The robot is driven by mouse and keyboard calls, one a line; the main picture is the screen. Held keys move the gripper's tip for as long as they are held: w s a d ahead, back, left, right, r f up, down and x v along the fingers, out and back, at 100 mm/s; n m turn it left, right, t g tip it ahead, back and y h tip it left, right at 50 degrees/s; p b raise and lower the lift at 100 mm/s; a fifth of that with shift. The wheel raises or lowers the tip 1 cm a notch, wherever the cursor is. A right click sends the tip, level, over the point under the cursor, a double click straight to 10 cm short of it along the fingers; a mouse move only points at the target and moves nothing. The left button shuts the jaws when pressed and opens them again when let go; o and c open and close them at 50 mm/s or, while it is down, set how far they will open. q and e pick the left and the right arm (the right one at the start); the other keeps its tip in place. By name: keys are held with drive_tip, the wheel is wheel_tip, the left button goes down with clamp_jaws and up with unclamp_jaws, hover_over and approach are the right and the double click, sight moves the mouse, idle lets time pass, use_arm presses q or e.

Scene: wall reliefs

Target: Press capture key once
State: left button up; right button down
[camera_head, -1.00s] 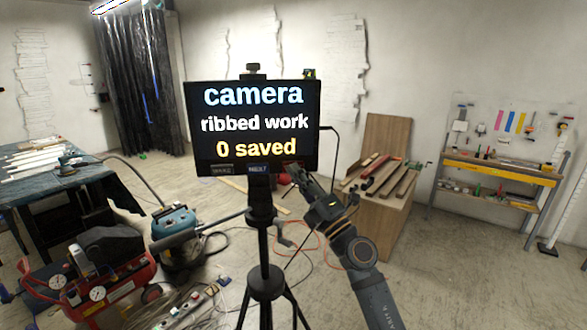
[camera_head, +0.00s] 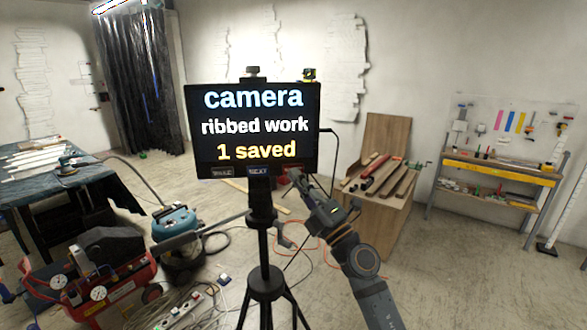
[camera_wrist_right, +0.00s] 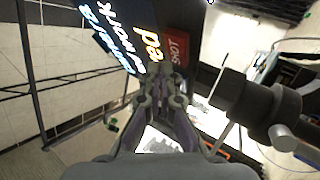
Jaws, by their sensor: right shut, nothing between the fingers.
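A black screen (camera_head: 252,125) on a tripod reads "camera", "ribbed work" and "1 saved". My left gripper is out of view.
The tripod (camera_head: 265,240) stands in front of me. A red compressor (camera_head: 105,285) and a blue vacuum (camera_head: 178,235) are at the left. A wooden stand with boards (camera_head: 385,215) is behind my right arm. Cables lie on the floor.

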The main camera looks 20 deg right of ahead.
drive_tip(key=s, duration=0.1)
drive_tip(key=s+p, duration=0.1)
drive_tip(key=s, duration=0.1)
drive_tip(key=s+a, duration=0.1)
drive_tip(key=s, duration=0.1)
drive_tip(key=shift+p, duration=0.35)
idle(0.5)
